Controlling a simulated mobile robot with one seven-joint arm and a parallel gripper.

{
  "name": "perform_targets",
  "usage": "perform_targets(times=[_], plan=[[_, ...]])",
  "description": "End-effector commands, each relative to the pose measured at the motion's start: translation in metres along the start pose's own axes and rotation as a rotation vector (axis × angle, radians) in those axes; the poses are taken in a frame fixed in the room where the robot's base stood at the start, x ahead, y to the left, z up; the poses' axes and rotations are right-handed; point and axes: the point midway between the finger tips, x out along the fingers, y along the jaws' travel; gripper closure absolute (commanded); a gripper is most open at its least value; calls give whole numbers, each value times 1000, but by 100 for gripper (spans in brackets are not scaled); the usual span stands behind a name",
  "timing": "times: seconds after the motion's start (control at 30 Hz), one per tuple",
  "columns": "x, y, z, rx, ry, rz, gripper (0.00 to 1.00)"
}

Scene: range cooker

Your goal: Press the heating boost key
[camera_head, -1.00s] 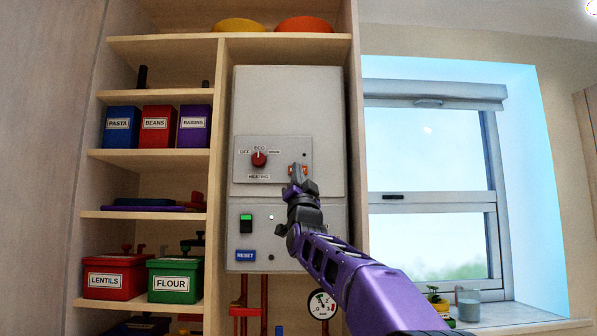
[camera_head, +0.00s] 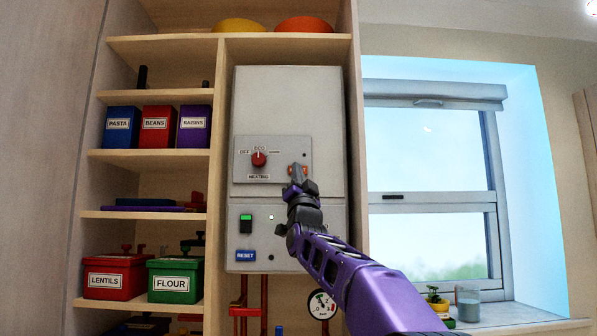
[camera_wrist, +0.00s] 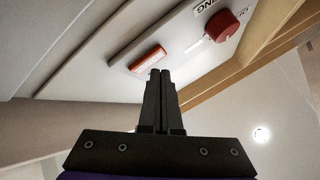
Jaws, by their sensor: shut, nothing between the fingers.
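The heating boost key appears to be the small orange-red key (camera_wrist: 147,59) on the boiler's control plate, right of the red knob (camera_head: 259,158); its label is not readable. In the head view the key (camera_head: 304,169) is partly hidden by my gripper. My gripper (camera_head: 297,171) is shut and empty, pointing up at the plate. In the wrist view its fingertips (camera_wrist: 160,73) are at the key's edge, very close; I cannot tell whether they touch it. The red knob also shows in the wrist view (camera_wrist: 222,25).
The boiler (camera_head: 288,100) hangs in a wooden cupboard. Below the plate are a green-lit switch (camera_head: 246,223) and a blue RESET label (camera_head: 245,256). Shelves with labelled boxes (camera_head: 158,126) stand left, a window (camera_head: 430,150) right. A pressure gauge (camera_head: 321,304) is below.

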Motion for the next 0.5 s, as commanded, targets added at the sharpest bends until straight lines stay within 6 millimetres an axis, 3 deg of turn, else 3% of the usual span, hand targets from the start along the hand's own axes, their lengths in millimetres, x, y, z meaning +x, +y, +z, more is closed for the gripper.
perform_targets(times=[0.5], plan=[[5, 4, 4, 0, -1, 0, 100]])
